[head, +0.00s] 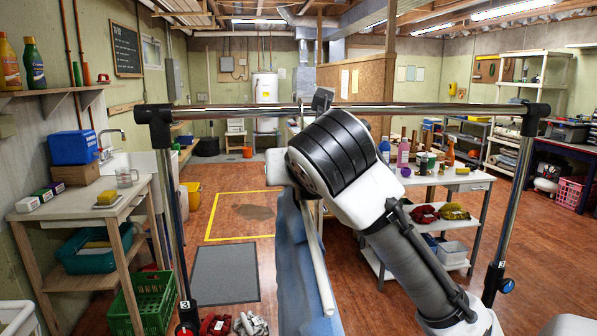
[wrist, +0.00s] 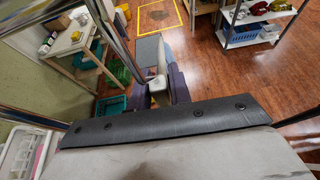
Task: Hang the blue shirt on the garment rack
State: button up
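The garment rack (head: 430,109) spans the head view, with a chrome top bar and black corner joints. The blue shirt (head: 292,275) hangs below the bar's middle, seen nearly edge-on, with a pale straight edge, perhaps of a hanger (head: 318,265), along it. My gripper's fingers are hidden behind my arm in the head view. In the wrist view, a small pale part lies between two dark bluish pieces at the gripper end (wrist: 157,88); whether the fingers hold anything is unclear.
A wooden workbench (head: 75,208) with a sink stands at left, a green crate (head: 145,300) near it. A white shelf cart (head: 455,182) with bottles stands behind the rack at right. A grey mat (head: 225,273) and open floor lie beyond the bar.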

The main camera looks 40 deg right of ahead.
jog(key=o, duration=0.4)
jog(key=b+v, duration=0.2)
jog(key=v, duration=1.1)
jog(key=shift+s+r, duration=0.15)
jog(key=shift+s, duration=0.25)
jog(key=shift+a, duration=0.15)
